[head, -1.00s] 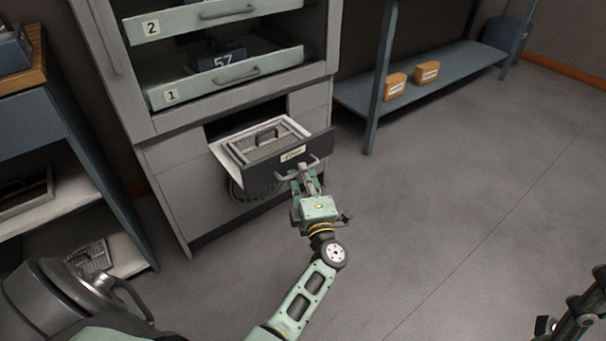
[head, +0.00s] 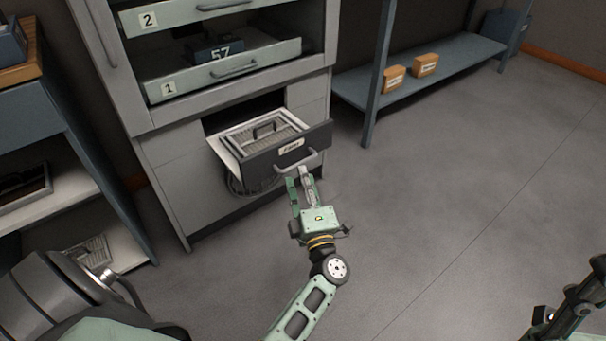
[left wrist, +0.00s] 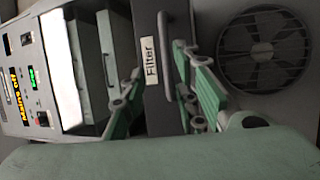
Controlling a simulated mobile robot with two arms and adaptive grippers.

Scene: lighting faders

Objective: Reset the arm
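My left gripper (head: 297,177) is just in front of the dark drawer (head: 262,161) labelled "Filter", by its bar handle (head: 297,164). Its green fingers are apart with nothing held between them. In the left wrist view, the fingers (left wrist: 168,98) stand spread, with the handle (left wrist: 166,50) beyond the gap; I cannot tell whether a fingertip touches it. The drawer is pulled out of the grey cabinet (head: 190,190) and holds a light, grated filter (head: 262,133) with a handle on top. Part of my right arm (head: 572,308) shows at the lower right; its finger state is unclear.
Drawers 1 (head: 222,72) and 2 (head: 150,20) are above. A blue-grey shelf (head: 450,75) with two orange boxes (head: 394,79) stands at the back right. A workbench (head: 50,125) is at left. A fan (left wrist: 264,50) shows in the wrist view. Open floor lies right.

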